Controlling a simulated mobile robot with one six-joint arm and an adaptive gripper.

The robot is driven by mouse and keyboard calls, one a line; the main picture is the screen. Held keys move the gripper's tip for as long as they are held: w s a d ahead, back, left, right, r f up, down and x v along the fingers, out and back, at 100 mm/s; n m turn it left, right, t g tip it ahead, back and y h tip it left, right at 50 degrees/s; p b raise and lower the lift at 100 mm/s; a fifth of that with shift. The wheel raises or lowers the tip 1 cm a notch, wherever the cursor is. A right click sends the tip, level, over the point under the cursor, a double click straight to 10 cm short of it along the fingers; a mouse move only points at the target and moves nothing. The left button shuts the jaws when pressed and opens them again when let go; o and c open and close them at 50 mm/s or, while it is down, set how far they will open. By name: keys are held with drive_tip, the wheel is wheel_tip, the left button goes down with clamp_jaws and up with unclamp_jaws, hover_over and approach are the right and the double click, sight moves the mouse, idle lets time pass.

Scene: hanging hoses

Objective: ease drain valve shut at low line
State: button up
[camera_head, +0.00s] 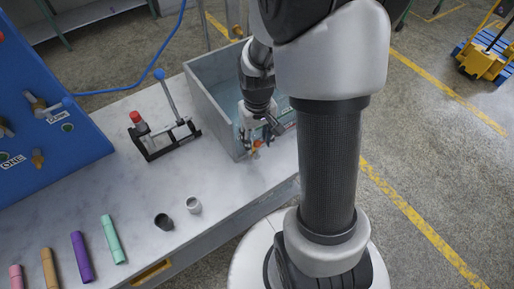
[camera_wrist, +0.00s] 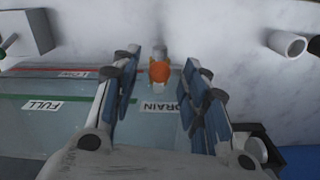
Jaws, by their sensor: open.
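The drain valve shows as an orange knob (camera_wrist: 159,71) on a pale metal stem on the tank's front wall, by the DRAIN label (camera_wrist: 160,107). In the head view it is a small orange spot (camera_head: 257,144) low on the tank (camera_head: 213,110). My gripper (camera_wrist: 161,65) is open, with one blue-padded finger on each side of the knob and gaps to both. In the head view my gripper (camera_head: 262,128) hangs at the tank's front. A red line marked LOW (camera_wrist: 75,73) and a green line marked FULL (camera_wrist: 42,105) cross the wall. The liquid level is unclear.
A clamp stand with a blue-knobbed lever (camera_head: 168,95) and a red-capped part (camera_head: 139,122) stands left of the tank. Two small cups (camera_head: 164,221) and several coloured tubes (camera_head: 82,256) lie on the marble bench (camera_head: 200,245). A blue panel (camera_head: 40,110) stands at far left.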

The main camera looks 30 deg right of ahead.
sight(257, 150)
wheel_tip(257, 150, down, 4)
drive_tip(key=shift+f+b, duration=0.1)
drive_tip(key=shift+b, duration=0.4)
drive_tip(key=shift+c, duration=0.2)
clamp_jaws()
idle(0.5)
